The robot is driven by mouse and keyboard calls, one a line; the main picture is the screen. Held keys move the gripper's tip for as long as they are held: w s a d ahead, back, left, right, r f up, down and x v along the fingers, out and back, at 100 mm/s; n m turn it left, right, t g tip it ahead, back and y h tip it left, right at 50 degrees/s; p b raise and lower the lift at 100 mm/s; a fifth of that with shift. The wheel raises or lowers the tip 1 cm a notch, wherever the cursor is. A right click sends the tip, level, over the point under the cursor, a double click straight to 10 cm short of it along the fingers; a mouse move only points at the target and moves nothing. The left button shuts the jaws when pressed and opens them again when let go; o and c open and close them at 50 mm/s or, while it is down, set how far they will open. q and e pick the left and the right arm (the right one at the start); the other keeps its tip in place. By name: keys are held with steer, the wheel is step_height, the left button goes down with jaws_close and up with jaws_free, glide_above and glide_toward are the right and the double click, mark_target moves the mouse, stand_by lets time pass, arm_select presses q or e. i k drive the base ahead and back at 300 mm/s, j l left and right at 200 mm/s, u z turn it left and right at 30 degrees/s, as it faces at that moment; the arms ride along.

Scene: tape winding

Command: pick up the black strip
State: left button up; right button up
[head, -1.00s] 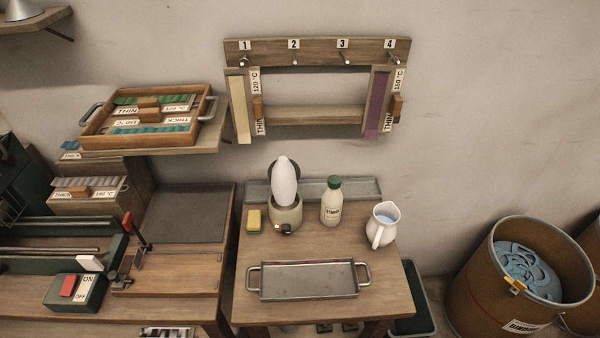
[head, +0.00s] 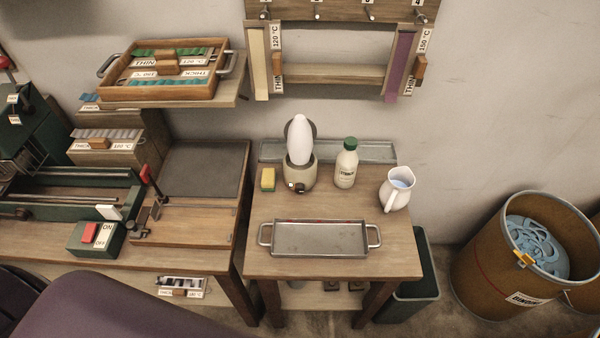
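I cannot make out a black strip for certain. A small labelled holder (head: 181,287) low under the left bench carries dark and pale pieces too small to tell apart. A cream strip (head: 257,65) hangs at the left of the wall rack, and a purple strip (head: 398,67) hangs at its right. A wooden tray (head: 113,83) on the wall shelf holds green and teal strips beside labels. Neither of my grippers is in view.
The middle table (head: 400,250) bears a metal tray (head: 320,240), a sponge (head: 268,179), a white cone-topped device (head: 299,150), a bottle (head: 346,165) and a jug (head: 397,190). A switch box (head: 95,240) stands on the left bench. A large bin (head: 500,265) stands right.

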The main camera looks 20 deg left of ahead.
mark_target(169, 286)
steer(key=u, duration=2)
